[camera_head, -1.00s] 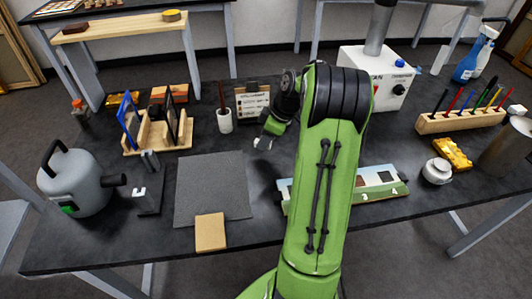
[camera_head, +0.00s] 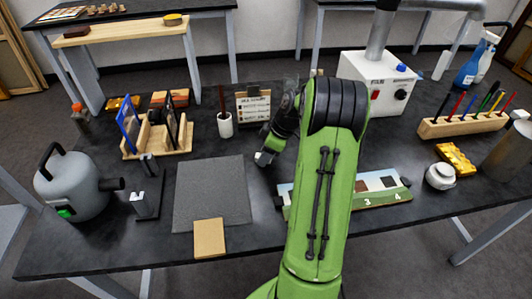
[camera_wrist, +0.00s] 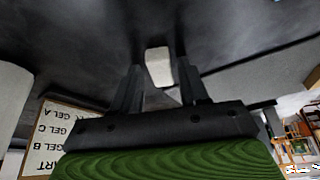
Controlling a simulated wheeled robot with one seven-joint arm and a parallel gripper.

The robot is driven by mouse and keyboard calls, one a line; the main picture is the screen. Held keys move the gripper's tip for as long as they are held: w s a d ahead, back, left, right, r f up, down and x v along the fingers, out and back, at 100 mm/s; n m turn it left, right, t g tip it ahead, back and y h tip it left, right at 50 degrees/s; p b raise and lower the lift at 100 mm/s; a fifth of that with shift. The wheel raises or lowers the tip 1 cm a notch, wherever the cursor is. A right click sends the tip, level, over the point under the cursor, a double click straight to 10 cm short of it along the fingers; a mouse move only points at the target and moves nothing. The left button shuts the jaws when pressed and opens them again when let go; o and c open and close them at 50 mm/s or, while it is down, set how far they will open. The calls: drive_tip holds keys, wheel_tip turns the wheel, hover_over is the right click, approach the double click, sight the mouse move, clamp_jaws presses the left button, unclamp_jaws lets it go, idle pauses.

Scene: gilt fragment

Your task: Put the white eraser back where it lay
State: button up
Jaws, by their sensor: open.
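The white eraser (camera_wrist: 158,66) shows in the wrist view as a small pale block between the tips of my two dark fingers. A thin dark gap shows beside it, so my gripper (camera_wrist: 158,82) is open around it. In the head view my gripper (camera_head: 267,158) is low over the black table, right of the grey mat (camera_head: 212,195). A small white patch at its tip there looks like the eraser. I cannot tell whether the eraser rests on the table.
A pen cup (camera_head: 225,126) and a label board (camera_head: 254,107) stand behind my gripper. A numbered strip (camera_head: 390,197) lies to the right, partly behind my arm. A wooden rack (camera_head: 158,137) and grey canister (camera_head: 72,187) stand left. Bare table lies between mat and gripper.

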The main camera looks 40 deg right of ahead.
drive_tip(key=shift+a, duration=0.1)
drive_tip(key=p+v, duration=0.4)
drive_tip(key=v, duration=0.8)
drive_tip(key=a+r+m+h, duration=0.1)
drive_tip(key=a+r, duration=0.3)
drive_tip(key=a, duration=0.3)
drive_tip(key=a+r+m, duration=0.1)
drive_tip(key=a+r, duration=0.2)
drive_tip(key=a, duration=0.5)
drive_tip(key=s+a+m+t+h, duration=0.1)
drive_tip(key=s+a+m, duration=0.3)
drive_tip(key=s+a, duration=0.9)
drive_tip(key=s, duration=0.2)
drive_tip(key=shift+s+a+r+m+t, duration=0.25)
drive_tip(key=shift+a+r+m+t, duration=0.05)
drive_tip(key=shift+a+r, duration=0.1)
